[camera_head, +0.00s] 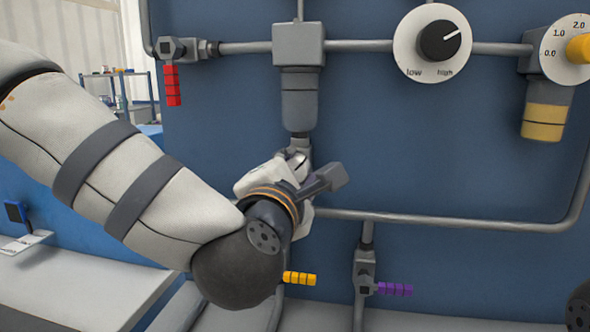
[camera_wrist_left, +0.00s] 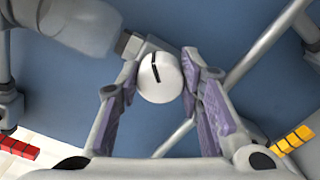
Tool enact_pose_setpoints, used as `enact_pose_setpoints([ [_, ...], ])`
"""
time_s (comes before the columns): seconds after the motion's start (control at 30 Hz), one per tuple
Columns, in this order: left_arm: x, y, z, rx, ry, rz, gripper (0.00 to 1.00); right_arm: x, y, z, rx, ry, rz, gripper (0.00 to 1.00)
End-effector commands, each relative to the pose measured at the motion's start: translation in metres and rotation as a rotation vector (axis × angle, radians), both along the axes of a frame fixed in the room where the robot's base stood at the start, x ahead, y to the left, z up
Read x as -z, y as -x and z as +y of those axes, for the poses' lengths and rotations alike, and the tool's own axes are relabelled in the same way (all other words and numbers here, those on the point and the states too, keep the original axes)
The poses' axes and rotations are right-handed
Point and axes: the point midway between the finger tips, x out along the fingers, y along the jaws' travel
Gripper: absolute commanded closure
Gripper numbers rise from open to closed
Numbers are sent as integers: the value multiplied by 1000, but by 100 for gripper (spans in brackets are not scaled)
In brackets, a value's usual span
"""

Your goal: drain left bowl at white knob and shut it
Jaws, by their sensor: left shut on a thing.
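The left bowl (camera_head: 300,108) is a grey cylinder hanging under a square pipe block on the blue panel. It shows as a grey cylinder (camera_wrist_left: 75,25) at the upper left of the left wrist view. The white knob (camera_wrist_left: 160,77), round with a dark slot line, sits between the two fingers of my left gripper (camera_wrist_left: 160,80). The fingers press on it from both sides. In the head view, my left gripper (camera_head: 297,162) is just below the bowl, and the wrist hides most of the knob. My right gripper is not in view.
A red handle (camera_head: 172,85) hangs at upper left. A yellow handle (camera_head: 300,279) and a purple handle (camera_head: 395,289) are below. A low/high dial (camera_head: 433,43) and a numbered gauge (camera_head: 566,48) sit at upper right. A pipe (camera_head: 440,220) runs right of my wrist.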

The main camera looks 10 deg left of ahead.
Motion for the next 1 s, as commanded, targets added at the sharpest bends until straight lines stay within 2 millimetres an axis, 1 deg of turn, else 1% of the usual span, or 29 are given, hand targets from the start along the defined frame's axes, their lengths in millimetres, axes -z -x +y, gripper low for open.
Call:
enact_pose_setpoints([
  [0.4,-1,-1,0,-4,-389,-4,94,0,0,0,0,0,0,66],
  [0.6,-1,-1,0,-5,-553,-5,94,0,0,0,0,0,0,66],
  [0.8,0,-1,0,-6,-678,-4,94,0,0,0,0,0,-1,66],
  [1.0,-1,-1,0,-6,-758,-5,94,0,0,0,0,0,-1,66],
])
